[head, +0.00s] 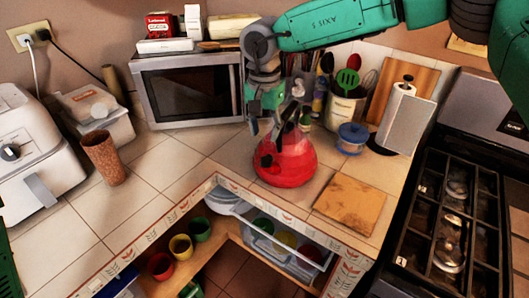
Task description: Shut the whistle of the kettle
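The red kettle (288,165) stands on the tiled counter near the inner corner. Its dark handle rises above the lid. A small black part at its left front, which looks like the whistle on the spout (266,160), faces the counter edge; I cannot tell whether it is open or shut. My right gripper (265,128) hangs from the green arm above and slightly left of the kettle. Its fingers point down, look apart and hold nothing visible. It partly overlaps the handle area, and contact is unclear. My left gripper is not seen.
A microwave (190,90) stands behind on the left. A wooden board (350,203) lies right of the kettle. The stove (455,215) is far right. Open shelves hold cups below.

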